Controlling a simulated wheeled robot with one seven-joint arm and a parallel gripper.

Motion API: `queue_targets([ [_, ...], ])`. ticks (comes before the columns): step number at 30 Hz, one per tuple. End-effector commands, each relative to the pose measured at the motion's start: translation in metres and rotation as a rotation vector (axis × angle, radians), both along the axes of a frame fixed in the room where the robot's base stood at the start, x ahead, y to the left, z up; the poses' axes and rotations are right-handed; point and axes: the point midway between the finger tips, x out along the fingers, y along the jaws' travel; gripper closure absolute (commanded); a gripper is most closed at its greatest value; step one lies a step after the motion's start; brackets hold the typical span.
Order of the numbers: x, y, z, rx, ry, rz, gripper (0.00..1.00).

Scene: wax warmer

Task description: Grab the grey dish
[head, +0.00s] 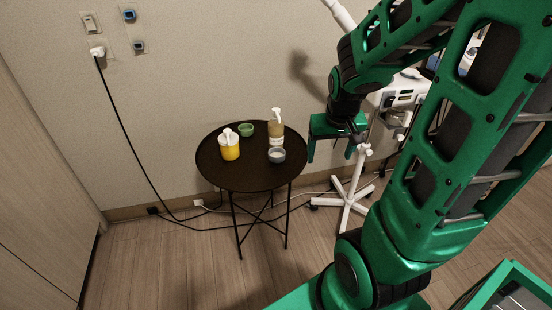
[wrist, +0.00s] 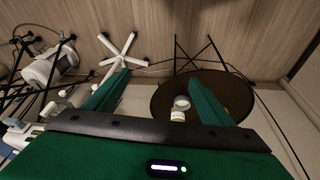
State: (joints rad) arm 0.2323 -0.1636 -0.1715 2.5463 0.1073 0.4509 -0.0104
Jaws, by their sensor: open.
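The grey dish (head: 277,156) is a small round dish near the right front edge of a dark round table (head: 225,178). In the wrist view the dish (wrist: 182,102) shows just left of the right finger, with the pump bottle close by. My gripper (head: 331,152) is open and empty, to the right of the table in the head view and apart from the dish. Its two fingers (wrist: 157,88) also show spread wide in the wrist view.
A beige pump bottle (head: 276,130) stands right behind the dish. A yellow pump bottle (head: 230,149) and a green bowl (head: 246,129) are on the table's left and back. A white wheeled stand (head: 347,194) is to the right, and cables run along the wall.

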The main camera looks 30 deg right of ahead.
Motion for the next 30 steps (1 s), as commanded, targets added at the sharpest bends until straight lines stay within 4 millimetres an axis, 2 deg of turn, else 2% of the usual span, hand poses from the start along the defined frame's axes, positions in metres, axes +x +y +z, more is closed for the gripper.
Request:
queue_targets([
  [1,0.017,-0.004,-0.012,-0.018,-0.021,0.016,0.24],
  [6,0.078,-0.016,-0.046,-0.082,-0.138,0.07,0.24],
  [15,0.166,-0.021,-0.107,-0.166,-0.361,0.149,0.24],
  [21,0.206,-0.016,-0.146,-0.205,-0.516,0.182,0.24],
  [25,0.222,-0.01,-0.171,-0.227,-0.618,0.192,0.24],
  [30,0.232,-0.003,-0.196,-0.252,-0.735,0.193,0.24],
])
